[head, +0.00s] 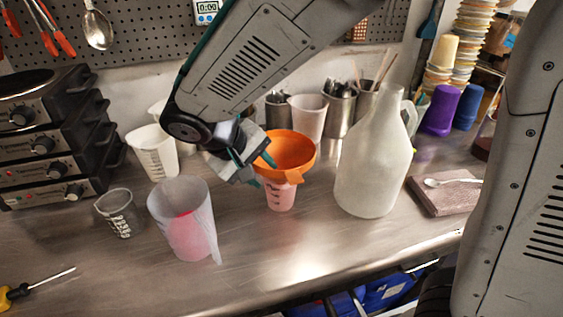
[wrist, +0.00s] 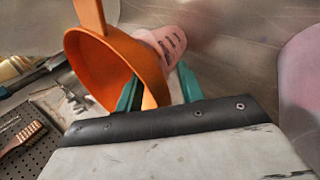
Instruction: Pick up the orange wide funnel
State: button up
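The orange wide funnel (head: 291,150) sits upright in the mouth of a pinkish graduated cup (head: 280,196) on the metal bench. My gripper (head: 257,163) reaches down from the upper left to the funnel's left rim. In the wrist view the funnel (wrist: 88,58) shows its wide mouth and a tab, with the cup (wrist: 165,42) beyond it. The teal fingers of my gripper (wrist: 161,88) stand apart, one over the inside of the funnel and one outside its wall. The wall lies between them; contact with it cannot be made out.
A large whitish jug (head: 372,165) stands close right of the funnel. A translucent pitcher (head: 186,222) with pink inside and a small grey beaker (head: 118,213) stand to the left. Metal canisters (head: 340,112) stand behind. The bench front is mostly clear, with a screwdriver (head: 35,285) at left.

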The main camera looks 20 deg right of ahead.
grip_shut()
notch_tip(320, 180, up, 10)
jog(key=shift+f, duration=0.1)
dwell(0.6)
notch_tip(320, 180, up, 11)
dwell(1.3)
